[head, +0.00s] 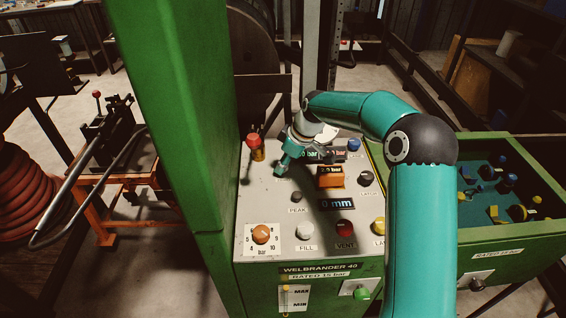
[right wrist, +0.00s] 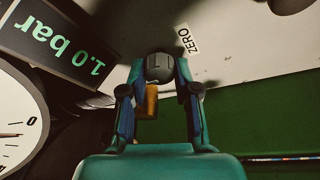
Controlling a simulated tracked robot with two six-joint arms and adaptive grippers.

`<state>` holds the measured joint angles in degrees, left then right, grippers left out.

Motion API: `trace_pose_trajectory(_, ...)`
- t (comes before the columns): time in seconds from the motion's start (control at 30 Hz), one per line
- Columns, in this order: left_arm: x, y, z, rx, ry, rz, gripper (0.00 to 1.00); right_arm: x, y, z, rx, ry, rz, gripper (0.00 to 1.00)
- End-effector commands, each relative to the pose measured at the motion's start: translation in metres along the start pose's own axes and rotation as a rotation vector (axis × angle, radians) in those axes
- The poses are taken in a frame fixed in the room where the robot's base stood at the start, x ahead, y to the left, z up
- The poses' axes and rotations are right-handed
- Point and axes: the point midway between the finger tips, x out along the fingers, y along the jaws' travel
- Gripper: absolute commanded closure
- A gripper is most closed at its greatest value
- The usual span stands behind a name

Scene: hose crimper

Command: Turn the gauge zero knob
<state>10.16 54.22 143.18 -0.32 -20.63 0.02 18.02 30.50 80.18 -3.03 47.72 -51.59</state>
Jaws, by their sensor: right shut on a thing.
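The gauge zero knob (right wrist: 160,66) is a dark grey round knob beside a white ZERO label (right wrist: 187,39) in the right wrist view. My right gripper (right wrist: 158,72) has a finger on each side of it and is shut on it. In the head view my right gripper (head: 281,168) reaches down to the upper left of the grey control panel (head: 262,195), and the knob is hidden behind it. The gauge (right wrist: 18,125) and a display reading 1.0 bar (right wrist: 60,45) show at the left of the wrist view. My left gripper is not in view.
A red and yellow lamp-like piece (head: 255,147) stands left of my right gripper. A tall green post (head: 175,110) rises left of the panel. Several knobs and buttons, such as the orange knob (head: 262,234), sit lower. A green bin (head: 515,240) is at the right.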

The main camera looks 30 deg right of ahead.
Motion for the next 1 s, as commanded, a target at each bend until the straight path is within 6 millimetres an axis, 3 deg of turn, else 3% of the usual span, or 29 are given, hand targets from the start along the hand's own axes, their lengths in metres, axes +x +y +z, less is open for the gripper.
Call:
trace_pose_trajectory(0.47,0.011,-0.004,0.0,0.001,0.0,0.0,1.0,0.0,0.002,0.0,0.104,0.003,0.045,1.0)
trace_pose_trajectory(1.0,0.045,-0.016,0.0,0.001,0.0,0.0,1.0,0.001,0.0,0.0,0.534,-0.006,0.224,1.0)
